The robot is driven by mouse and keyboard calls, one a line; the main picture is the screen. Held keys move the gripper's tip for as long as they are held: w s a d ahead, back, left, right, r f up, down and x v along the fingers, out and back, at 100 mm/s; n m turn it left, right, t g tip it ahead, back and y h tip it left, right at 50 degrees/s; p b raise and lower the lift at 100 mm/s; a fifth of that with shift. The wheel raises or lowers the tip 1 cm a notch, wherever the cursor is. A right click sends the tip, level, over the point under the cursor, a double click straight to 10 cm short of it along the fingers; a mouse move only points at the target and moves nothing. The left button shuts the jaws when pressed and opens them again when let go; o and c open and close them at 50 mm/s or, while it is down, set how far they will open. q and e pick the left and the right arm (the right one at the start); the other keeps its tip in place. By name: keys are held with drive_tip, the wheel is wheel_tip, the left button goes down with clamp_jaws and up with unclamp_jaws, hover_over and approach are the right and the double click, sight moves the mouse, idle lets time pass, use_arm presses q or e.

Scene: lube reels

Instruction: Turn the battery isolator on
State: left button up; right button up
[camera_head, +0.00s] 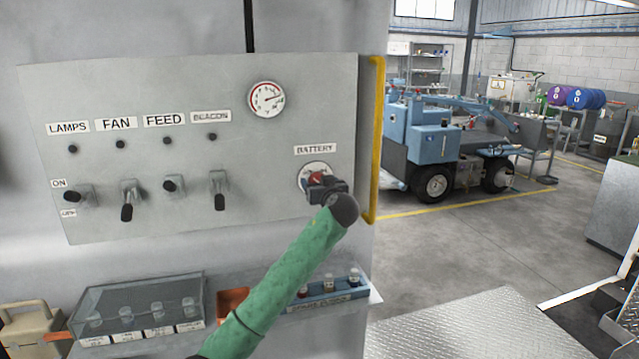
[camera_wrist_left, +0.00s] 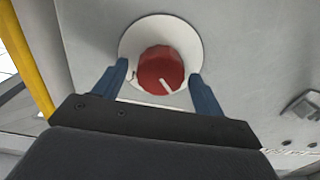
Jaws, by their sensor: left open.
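The battery isolator is a red round knob (camera_wrist_left: 161,70) with a white pointer line, set on a white round plate (camera_wrist_left: 137,38). In the head view the red knob (camera_head: 317,178) sits under the BATTERY label (camera_head: 315,149), partly hidden by my gripper. My left gripper (camera_head: 326,184) is at the knob, its arm coming up from below. In the left wrist view its two blue fingers (camera_wrist_left: 158,88) are open, one on each side of the knob, with gaps visible between them and the red. My right gripper is not in view.
The grey panel (camera_head: 240,85) carries several toggle switches and a gauge (camera_head: 267,99) left of the isolator. A yellow handrail (camera_head: 376,140) stands close on the right. A shelf below holds a clear-lidded box (camera_head: 140,305) and a blue rack (camera_head: 330,291).

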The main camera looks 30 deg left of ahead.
use_arm(q)
drive_tip(key=c, duration=1)
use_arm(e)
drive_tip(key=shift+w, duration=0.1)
use_arm(q)
drive_tip(key=shift+m, duration=0.5)
drive_tip(key=m+p, duration=0.4)
drive_tip(key=m, duration=0.4)
drive_tip(key=m+p, duration=0.4)
drive_tip(key=m, duration=0.4)
drive_tip(key=shift+w+d+f, duration=0.15)
drive_tip(key=shift+w+d, duration=0.05)
drive_tip(key=shift+o, duration=0.2)
drive_tip(key=shift+f+m+p, duration=0.15)
drive_tip(key=shift+m+p, duration=0.3)
drive_tip(key=shift+m, duration=0.15)
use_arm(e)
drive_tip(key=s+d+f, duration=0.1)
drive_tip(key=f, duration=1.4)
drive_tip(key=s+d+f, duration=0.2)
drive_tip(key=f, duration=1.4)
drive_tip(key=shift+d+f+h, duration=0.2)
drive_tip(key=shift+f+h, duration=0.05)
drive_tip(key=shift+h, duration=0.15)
